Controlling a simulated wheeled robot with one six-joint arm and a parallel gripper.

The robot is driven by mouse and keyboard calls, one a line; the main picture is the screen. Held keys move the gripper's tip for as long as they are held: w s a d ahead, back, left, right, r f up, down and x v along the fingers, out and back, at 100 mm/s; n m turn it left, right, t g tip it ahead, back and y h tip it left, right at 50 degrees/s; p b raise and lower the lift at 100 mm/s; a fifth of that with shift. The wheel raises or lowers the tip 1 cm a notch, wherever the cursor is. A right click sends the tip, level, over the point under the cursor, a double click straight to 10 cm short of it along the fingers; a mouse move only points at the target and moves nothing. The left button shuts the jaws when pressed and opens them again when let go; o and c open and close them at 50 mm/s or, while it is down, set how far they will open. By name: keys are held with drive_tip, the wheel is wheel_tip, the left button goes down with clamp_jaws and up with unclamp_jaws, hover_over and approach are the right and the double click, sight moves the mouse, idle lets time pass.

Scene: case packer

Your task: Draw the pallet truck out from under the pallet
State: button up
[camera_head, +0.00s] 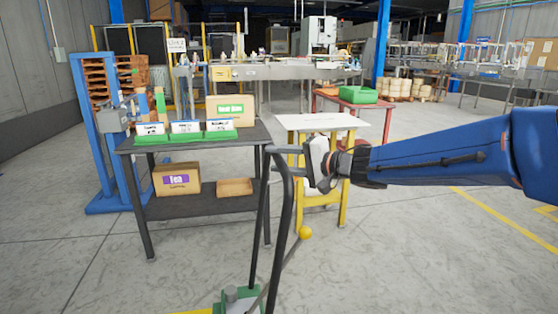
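The pallet truck shows at the bottom centre, with a green base (240,298) and a tall dark handle (285,200) rising from it. A lever with a yellow knob (305,232) stands beside the handle. My arm reaches in from the right, and the gripper is at the handle's top right end. I cannot tell whether its fingers close on the handle. The truck's forks are out of view, and I see no pallet over them; a yellow strip lies at the bottom edge.
A dark table (200,208) with boxes and green trays stands left of the handle. A yellow stand with a white top (322,122) is just behind the gripper. A blue frame (88,150) stands far left. Open floor (420,260) lies to the right.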

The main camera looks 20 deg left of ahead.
clamp_jaws()
drive_tip(key=s+a, duration=0.2)
drive_tip(key=a, duration=0.1)
drive_tip(key=s+a, duration=0.1)
drive_tip(key=shift+a, duration=0.35)
unclamp_jaws()
drive_tip(key=shift+w+d, duration=0.1)
drive_tip(key=shift+d, duration=0.1)
drive_tip(key=v, duration=1.7)
drive_tip(key=shift+d+r, duration=0.1)
drive_tip(key=shift+d, duration=0.05)
